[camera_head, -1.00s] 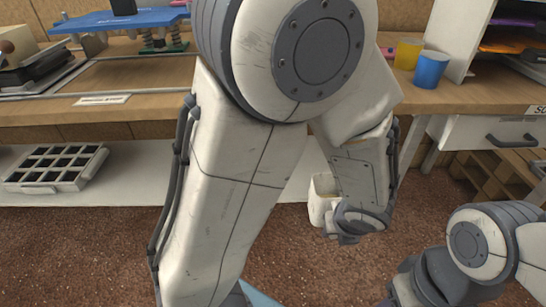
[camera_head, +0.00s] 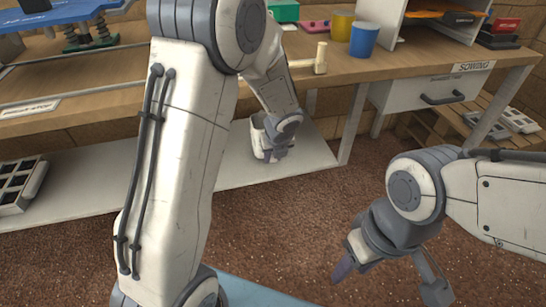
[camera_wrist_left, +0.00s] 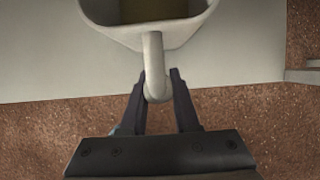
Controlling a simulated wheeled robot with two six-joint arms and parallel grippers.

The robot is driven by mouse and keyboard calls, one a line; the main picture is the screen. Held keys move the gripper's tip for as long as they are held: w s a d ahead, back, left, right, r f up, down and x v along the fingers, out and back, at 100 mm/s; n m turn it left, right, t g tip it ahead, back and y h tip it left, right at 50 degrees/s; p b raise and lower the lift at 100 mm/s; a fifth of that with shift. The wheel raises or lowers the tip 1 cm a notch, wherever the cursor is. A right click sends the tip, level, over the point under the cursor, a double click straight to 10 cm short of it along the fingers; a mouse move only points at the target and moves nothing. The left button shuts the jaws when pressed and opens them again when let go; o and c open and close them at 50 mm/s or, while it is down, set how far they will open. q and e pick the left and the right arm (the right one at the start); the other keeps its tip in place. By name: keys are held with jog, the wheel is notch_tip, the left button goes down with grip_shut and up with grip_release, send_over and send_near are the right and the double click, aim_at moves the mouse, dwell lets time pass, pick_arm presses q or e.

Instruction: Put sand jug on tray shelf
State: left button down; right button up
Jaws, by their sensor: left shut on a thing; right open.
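The sand jug (camera_head: 257,138) is a whitish jug at the low white shelf (camera_head: 235,172) under the workbench. In the left wrist view the jug (camera_wrist_left: 186,33) shows a brownish inside and a handle towards me. My left gripper (camera_head: 277,150) is shut on the handle; its two fingers (camera_wrist_left: 157,92) stand on either side of it. The jug looks upright over the shelf; I cannot tell whether its base touches. My right gripper (camera_head: 392,277) is open and empty over the brown floor, its fingers apart.
The workbench (camera_head: 300,85) overhangs the shelf, with a mallet (camera_head: 320,58), a yellow cup (camera_head: 342,25) and a blue cup (camera_head: 364,38) on it. A compartmented white tray (camera_head: 20,185) lies at the shelf's left. The shelf's right part is clear. A drawer (camera_head: 425,92) hangs at right.

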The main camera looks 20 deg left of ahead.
pick_arm(q)
jog(key=shift+b+x, duration=0.75)
jog(key=shift+x, duration=0.1)
jog(key=shift+w, duration=0.1)
jog(key=shift+f, duration=0.15)
jog(key=c, duration=0.6)
grip_release()
jog(key=shift+c, duration=0.2)
